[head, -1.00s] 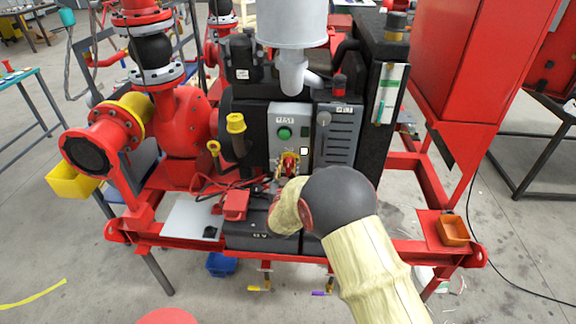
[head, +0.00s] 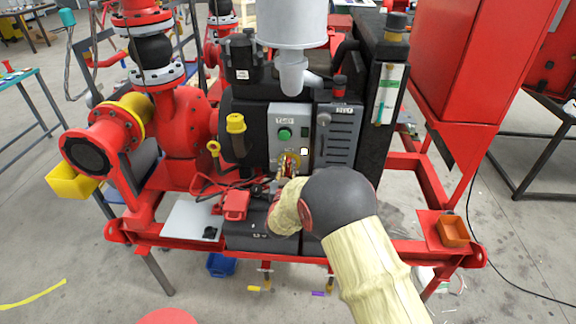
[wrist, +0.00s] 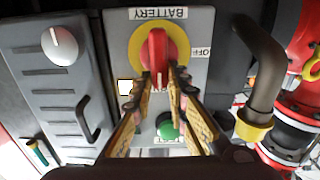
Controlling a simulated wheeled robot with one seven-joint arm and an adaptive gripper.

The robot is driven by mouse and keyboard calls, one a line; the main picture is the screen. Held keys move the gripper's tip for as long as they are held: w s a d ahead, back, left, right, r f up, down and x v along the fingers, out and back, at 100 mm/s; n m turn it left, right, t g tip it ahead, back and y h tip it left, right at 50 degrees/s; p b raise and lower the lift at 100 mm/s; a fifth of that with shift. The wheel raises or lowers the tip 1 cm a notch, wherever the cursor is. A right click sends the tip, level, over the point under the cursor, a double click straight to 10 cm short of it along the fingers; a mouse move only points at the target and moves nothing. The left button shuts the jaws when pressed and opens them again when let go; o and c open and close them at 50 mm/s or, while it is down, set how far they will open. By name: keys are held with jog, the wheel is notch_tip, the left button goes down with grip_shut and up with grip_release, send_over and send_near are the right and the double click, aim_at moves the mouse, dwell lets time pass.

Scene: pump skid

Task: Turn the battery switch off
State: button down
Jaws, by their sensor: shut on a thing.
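The battery switch is a red knob (wrist: 157,55) on a yellow round plate (wrist: 136,45), on a grey panel with a BATTERY label (wrist: 158,14). An OFF label (wrist: 201,51) sits to the right of the plate in the wrist view. The knob's handle stands up and down in that view, with a white mark at its lower end, not pointing at OFF. My gripper (wrist: 157,84) is shut on the handle, a finger on each side. In the head view the switch (head: 290,162) is partly hidden by my gripper and wrist.
A green button (head: 284,134) labelled TEST is on the same panel, close to my fingers in the wrist view (wrist: 167,130). A grey louvred panel with a round knob (wrist: 60,45) is beside it. A dark pipe with a yellow end (wrist: 254,125) stands on the other side.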

jog(key=shift+a, duration=0.1)
jog(key=shift+a+f+n+p, duration=0.45)
jog(key=shift+n+p, duration=0.5)
jog(key=shift+n, duration=2)
jog(key=shift+a+f+n+p, duration=0.45)
jog(key=shift+n+p, duration=0.5)
jog(key=shift+n, duration=1.95)
jog(key=shift+a+f+n+p, duration=0.45)
jog(key=shift+n+p, duration=0.5)
jog(key=shift+n, duration=2)
jog(key=shift+f, duration=0.1)
jog(key=c, duration=1.7)
grip_release()
jog(key=shift+c, duration=0.2)
jog(key=s, duration=1.2)
jog(key=shift+a, duration=0.15)
